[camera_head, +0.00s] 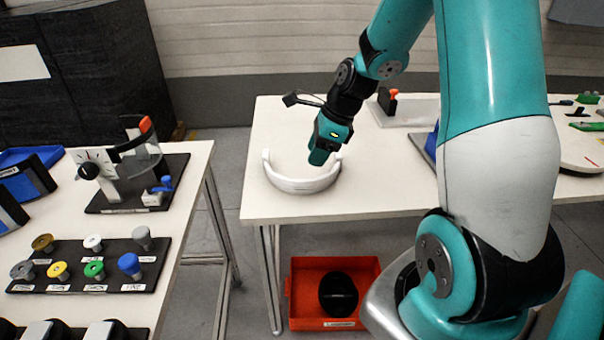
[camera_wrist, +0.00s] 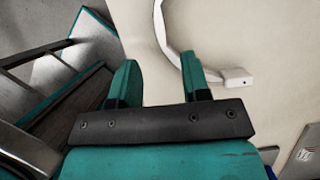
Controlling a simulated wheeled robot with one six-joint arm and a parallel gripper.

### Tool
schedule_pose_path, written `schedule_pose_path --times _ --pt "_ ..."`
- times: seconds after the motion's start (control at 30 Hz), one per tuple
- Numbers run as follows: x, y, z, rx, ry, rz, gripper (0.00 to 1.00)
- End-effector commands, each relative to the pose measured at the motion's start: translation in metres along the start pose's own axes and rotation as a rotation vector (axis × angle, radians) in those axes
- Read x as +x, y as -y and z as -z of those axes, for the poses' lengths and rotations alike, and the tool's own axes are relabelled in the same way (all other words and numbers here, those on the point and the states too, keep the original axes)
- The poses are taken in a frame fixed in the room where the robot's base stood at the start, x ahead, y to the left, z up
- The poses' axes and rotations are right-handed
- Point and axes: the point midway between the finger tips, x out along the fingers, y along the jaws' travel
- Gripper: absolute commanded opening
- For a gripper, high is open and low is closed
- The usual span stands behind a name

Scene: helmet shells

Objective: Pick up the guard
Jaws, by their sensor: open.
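The guard is a white curved band (camera_head: 300,185) lying near the front left of the middle table, its open side toward the back. My gripper (camera_head: 318,160) points down over the guard's open side in the head view. In the wrist view my gripper (camera_wrist: 158,68) has two teal fingers spread apart with nothing held between them. The guard (camera_wrist: 236,78) shows beyond and beside the right finger, which hides part of the band. Whether that finger touches the guard I cannot tell.
The middle table (camera_head: 385,195) is bare around the guard. A red bin (camera_head: 303,300) with a black object stands on the floor below. The left table has a visor stand (camera_head: 130,165) and a black board of coloured knobs (camera_head: 90,265). A white plate (camera_head: 415,110) lies behind.

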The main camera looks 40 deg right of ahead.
Motion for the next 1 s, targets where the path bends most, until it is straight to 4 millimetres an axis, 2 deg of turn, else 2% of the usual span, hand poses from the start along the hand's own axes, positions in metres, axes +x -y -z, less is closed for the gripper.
schedule_pose_path --times 0.03,0.2,0.47,0.7,1.0 --pt "0.013 -0.001 0.0 -0.002 -0.001 -0.006 0.43" --pt "0.042 -0.001 0.0 -0.002 0.0 -0.003 0.43" --pt "0.062 -0.001 0.001 -0.003 -0.001 -0.003 0.43" --pt "0.097 -0.002 0.005 -0.004 0.0 -0.002 0.43" --pt "0.103 -0.002 0.005 -0.003 0.001 0.001 0.43"
